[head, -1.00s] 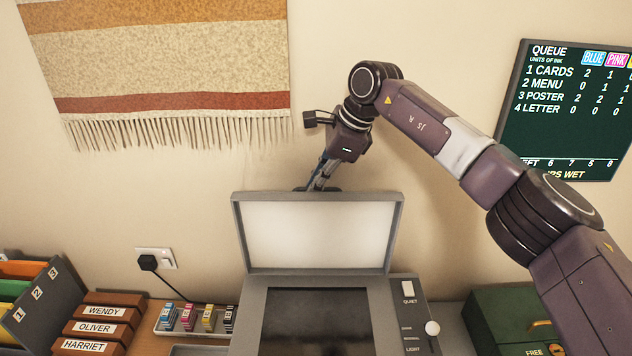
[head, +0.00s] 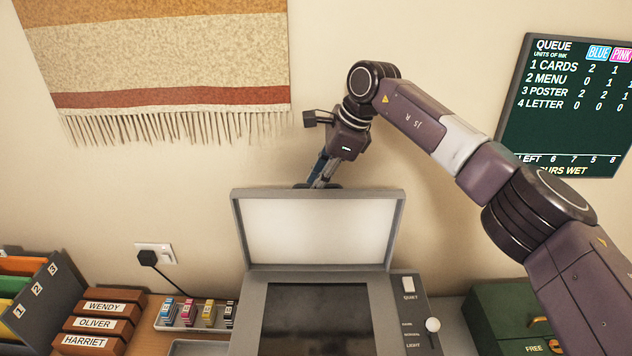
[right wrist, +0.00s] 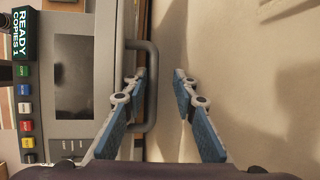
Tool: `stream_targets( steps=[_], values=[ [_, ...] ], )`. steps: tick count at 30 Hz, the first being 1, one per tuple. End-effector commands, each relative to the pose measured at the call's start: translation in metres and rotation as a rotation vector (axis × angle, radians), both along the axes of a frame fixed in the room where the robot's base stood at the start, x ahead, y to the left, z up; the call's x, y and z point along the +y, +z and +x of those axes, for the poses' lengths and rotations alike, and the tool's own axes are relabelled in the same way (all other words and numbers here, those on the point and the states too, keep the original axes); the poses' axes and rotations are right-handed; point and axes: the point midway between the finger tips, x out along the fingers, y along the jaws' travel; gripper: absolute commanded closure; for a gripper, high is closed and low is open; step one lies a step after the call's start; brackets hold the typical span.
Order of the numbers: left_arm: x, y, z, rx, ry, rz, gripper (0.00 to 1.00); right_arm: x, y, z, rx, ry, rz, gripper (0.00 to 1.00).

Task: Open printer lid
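The grey printer (head: 255,315) stands in the lower middle of the head view. Its lid (head: 318,230) is raised and stands nearly upright at the back, pale inner face showing, with the dark glass (head: 315,315) uncovered. My right gripper (head: 318,185) is behind the lid's top edge, its fingertips partly hidden there. In the right wrist view my right gripper (right wrist: 160,75) is open, its blue-padded fingers apart. A grey bar handle (right wrist: 153,90) on the lid's edge shows between or just beyond the fingers, not gripped. My left gripper is not in view.
An ink cartridge tray (head: 165,325), named brown boxes (head: 98,325) and a file rack (head: 50,290) stand left of the printer. A green box (head: 500,315) stands at right. The wall with a hanging rug (head: 170,60) is close behind my right gripper.

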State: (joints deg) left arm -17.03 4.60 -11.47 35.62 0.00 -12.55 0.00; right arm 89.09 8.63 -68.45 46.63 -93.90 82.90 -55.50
Motion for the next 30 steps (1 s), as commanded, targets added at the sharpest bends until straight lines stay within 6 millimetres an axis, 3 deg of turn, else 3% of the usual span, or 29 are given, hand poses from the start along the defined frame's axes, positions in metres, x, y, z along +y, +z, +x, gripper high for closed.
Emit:
stream_targets(
  steps=[5,19,30],
  values=[
    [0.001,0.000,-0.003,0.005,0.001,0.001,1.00,-0.005,0.013,-0.001,-0.004,-0.001,0.001,0.74],
    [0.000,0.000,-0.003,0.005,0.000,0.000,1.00,-0.039,0.094,-0.016,0.000,-0.001,0.000,0.74],
    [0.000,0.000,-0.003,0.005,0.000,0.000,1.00,-0.045,0.107,-0.019,0.003,0.000,-0.001,0.74]
  ],
)
